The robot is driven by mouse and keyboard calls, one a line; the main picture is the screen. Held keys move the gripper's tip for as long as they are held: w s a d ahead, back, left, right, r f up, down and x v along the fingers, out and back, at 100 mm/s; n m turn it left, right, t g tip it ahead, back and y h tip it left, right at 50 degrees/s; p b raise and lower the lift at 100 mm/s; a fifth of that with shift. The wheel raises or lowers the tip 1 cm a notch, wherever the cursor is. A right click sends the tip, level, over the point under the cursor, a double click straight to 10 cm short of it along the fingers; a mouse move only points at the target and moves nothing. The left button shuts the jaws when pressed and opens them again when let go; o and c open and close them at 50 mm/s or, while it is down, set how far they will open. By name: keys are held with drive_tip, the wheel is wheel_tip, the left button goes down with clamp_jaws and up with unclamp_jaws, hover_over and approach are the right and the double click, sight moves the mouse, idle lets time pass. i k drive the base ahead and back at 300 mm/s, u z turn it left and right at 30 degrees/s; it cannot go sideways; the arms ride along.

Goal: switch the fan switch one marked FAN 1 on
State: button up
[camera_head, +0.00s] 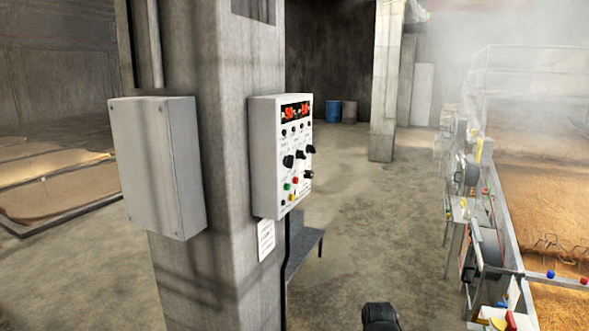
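A white control panel (280,160) is fixed to the side of a concrete pillar and is seen at a slant. It has two red lit displays at the top, black knobs in the middle, and small red, green and yellow controls low down. Its labels are too small to read, so I cannot tell which control is marked FAN 1 or how it is set. My gripper's fingers do not show. A dark part at the bottom edge seems to be part of my arm, well below the panel and apart from it.
A grey box (155,165) is mounted on the pillar (225,270) left of the panel. A low dark bench (305,243) stands behind the pillar. A long grain bed (550,190) with machinery along its edge runs at the right, under steam. The floor between is clear.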

sight(288, 161)
drive_tip(key=u, duration=1.25)
drive_tip(key=i, duration=0.75)
